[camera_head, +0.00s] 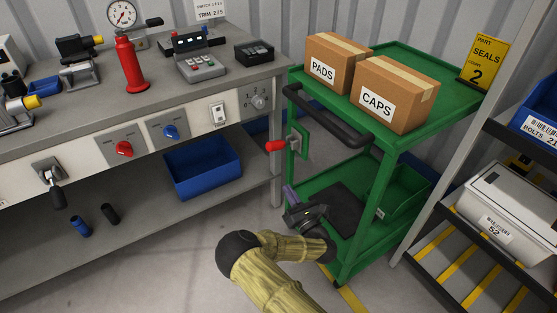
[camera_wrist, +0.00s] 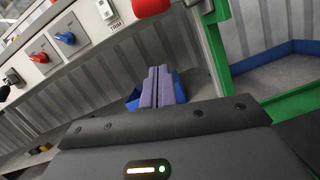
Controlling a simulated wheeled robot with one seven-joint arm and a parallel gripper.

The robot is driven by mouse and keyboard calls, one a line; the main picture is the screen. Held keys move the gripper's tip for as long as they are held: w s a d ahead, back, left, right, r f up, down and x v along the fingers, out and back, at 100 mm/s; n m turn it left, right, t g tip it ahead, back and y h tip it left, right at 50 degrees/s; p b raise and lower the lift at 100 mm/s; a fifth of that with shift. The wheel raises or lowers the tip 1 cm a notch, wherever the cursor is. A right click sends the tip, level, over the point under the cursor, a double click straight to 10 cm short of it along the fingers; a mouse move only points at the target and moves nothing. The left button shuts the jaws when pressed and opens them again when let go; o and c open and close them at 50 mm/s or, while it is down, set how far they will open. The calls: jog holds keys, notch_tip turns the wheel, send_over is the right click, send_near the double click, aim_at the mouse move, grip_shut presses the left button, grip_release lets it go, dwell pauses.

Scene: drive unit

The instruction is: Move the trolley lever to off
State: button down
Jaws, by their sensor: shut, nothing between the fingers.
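The green trolley (camera_head: 380,187) stands right of the workbench. Its lever has a red grip (camera_head: 275,146) that points left from a small grey mount (camera_head: 294,140) on a green plate at the trolley's left side. The red grip also shows at the top edge of the wrist view (camera_wrist: 150,7), partly cut off. My gripper (camera_head: 289,193) is below the lever, apart from it. Its purple fingers (camera_wrist: 158,88) are together and empty.
Boxes marked PADS (camera_head: 334,62) and CAPS (camera_head: 393,95) sit on the trolley's top. The bench (camera_head: 200,88) has red (camera_head: 124,149) and blue (camera_head: 171,132) knobs on its front. A blue bin (camera_head: 203,166) is below. A rack (camera_head: 440,200) stands at right.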

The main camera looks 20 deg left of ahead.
aim_at(277, 146)
jog(key=shift+a, duration=0.1)
jog(key=w+a+r+b, duration=0.3)
jog(key=w+a+r, duration=0.3)
jog(key=w, duration=0.1)
jog(key=shift+a+r+b, duration=0.15)
jog(key=shift+b, duration=0.15)
jog(key=shift+a+r, duration=0.1)
jog(key=shift+a, duration=0.05)
dwell(0.3)
